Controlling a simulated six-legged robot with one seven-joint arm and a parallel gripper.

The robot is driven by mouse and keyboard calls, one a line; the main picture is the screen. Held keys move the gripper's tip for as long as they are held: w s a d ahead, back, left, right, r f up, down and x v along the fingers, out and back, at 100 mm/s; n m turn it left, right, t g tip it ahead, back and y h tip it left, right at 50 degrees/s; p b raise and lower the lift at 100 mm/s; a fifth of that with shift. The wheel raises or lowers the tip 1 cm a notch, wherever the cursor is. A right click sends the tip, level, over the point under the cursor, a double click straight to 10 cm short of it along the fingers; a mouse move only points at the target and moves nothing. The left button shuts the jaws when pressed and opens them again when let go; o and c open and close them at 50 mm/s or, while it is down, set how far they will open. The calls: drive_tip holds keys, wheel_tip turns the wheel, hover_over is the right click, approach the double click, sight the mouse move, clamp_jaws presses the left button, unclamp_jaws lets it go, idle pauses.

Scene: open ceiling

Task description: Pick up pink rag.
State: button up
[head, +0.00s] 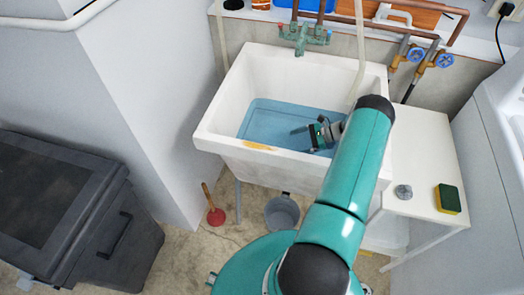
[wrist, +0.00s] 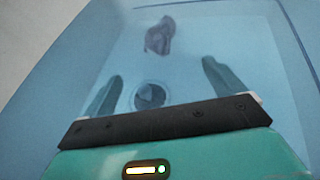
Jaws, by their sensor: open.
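A small crumpled, dull purple cloth-like thing (wrist: 159,36), possibly the pink rag, lies on the sink floor in the wrist view, tinted by blue water. I cannot make it out in the head view. My gripper (wrist: 161,70) is open and empty, its two fingers spread either side of the round drain (wrist: 150,96). The cloth lies beyond the fingertips, apart from them. In the head view my gripper (head: 305,138) reaches down into the white sink (head: 215,120), at the blue water (head: 262,125).
A green tap (head: 303,38) stands at the sink's back. A white side table (head: 425,150) on the right holds a sponge (head: 447,198) and a grey stopper-like item (head: 403,192). A plunger (head: 214,214) and grey bucket (head: 282,213) are on the floor. A dark bin (head: 75,215) stands left.

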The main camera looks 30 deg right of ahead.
drive_tip(key=x, duration=1.3)
drive_tip(key=shift+a, duration=0.4)
drive_tip(key=c, duration=1.1)
